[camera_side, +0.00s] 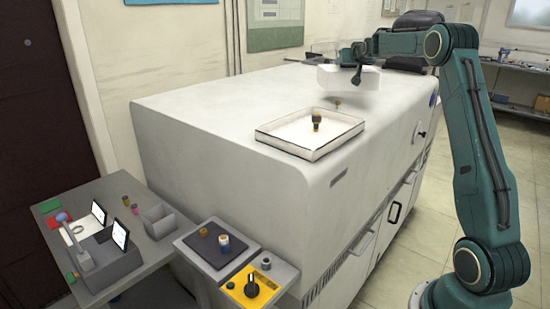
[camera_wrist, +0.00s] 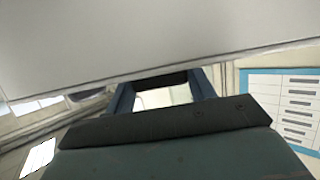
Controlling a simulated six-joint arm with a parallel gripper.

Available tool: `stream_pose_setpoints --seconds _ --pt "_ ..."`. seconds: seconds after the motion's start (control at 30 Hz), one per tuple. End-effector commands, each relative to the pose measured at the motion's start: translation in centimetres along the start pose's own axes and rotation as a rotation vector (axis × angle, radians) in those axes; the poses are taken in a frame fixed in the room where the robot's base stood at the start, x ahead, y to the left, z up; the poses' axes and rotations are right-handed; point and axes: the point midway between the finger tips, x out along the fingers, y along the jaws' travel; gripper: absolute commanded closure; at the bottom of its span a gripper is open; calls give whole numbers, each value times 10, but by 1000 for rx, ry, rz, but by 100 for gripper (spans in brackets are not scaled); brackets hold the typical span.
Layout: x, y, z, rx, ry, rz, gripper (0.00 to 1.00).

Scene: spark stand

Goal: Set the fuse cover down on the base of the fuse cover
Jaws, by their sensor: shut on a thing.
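The fuse cover (camera_side: 346,78) is a white, box-like piece, held in the air above the white machine top in the side view. In the wrist view the fuse cover (camera_wrist: 150,45) is a broad grey-white slab across the upper part. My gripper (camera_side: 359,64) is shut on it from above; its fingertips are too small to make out. The base (camera_side: 281,147) looks like a shallow white tray with a dark rim line, on the machine top below and to the left of the cover. A small black and yellow piece (camera_side: 316,121) stands upright inside it.
A small brownish piece (camera_side: 337,103) shows beneath the cover, behind the tray. A lower grey side table (camera_side: 150,245) holds small parts, a grey bin and screens. A yellow panel with a black knob (camera_side: 252,286) is at the front.

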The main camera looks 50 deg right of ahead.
Motion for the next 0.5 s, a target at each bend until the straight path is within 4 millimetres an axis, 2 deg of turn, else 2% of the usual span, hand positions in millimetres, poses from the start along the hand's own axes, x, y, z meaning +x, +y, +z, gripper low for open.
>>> stream_pose_setpoints --seconds 0.33,0.5 --pt "3 0 8 0 1 0 72" --pt "8 0 24 0 -1 0 72"
